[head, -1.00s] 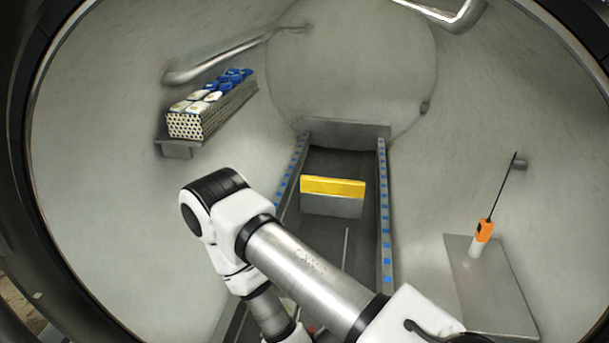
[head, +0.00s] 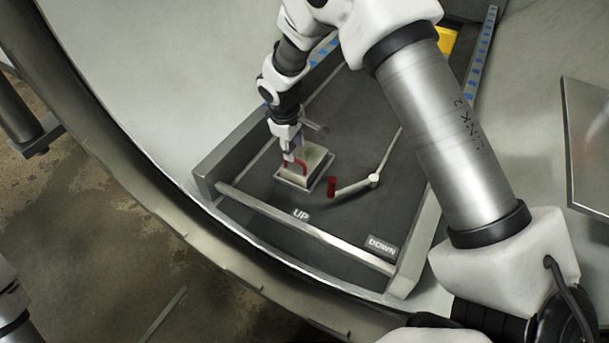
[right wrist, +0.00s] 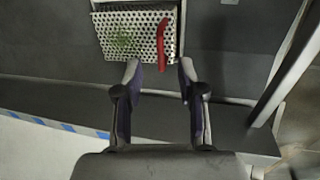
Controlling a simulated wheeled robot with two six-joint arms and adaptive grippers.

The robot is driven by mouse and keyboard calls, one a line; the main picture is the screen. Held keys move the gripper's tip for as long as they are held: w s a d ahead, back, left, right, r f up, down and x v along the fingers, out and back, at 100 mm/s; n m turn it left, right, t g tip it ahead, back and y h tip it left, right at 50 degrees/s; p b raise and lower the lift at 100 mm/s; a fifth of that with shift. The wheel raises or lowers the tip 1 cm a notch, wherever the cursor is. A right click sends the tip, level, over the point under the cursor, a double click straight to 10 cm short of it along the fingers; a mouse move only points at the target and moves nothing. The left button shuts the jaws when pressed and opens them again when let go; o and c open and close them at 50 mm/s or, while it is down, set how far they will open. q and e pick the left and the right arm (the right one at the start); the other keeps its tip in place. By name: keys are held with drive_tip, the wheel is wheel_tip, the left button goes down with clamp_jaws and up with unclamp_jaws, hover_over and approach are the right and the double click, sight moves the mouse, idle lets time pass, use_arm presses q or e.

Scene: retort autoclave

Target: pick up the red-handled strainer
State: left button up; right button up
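The red-handled strainer (head: 317,160) is a small, pale perforated box standing on the dark floor inside the vessel. Its red handle (head: 302,167) is partly behind my right gripper (head: 290,155) in the head view. In the right wrist view the perforated face of the strainer (right wrist: 112,40) and the upright red handle (right wrist: 163,45) show just beyond the fingertips. My right gripper (right wrist: 160,68) is open and empty, with the handle lying ahead between the lines of its two fingers. I cannot tell whether they touch. My left gripper is out of view.
A lever with a red grip (head: 331,187) lies right of the strainer. A metal rail (head: 300,228) with UP and DOWN labels crosses the front. A raised side wall (head: 245,142) stands left. A yellow-topped block (head: 447,40) is at the back.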

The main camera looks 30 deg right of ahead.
sight(297, 160)
drive_tip(key=b+x, duration=0.3)
drive_tip(key=x, duration=0.4)
drive_tip(key=shift+r, duration=0.15)
drive_tip(key=shift+s, duration=0.1)
drive_tip(key=shift+c, duration=0.9)
clamp_jaws()
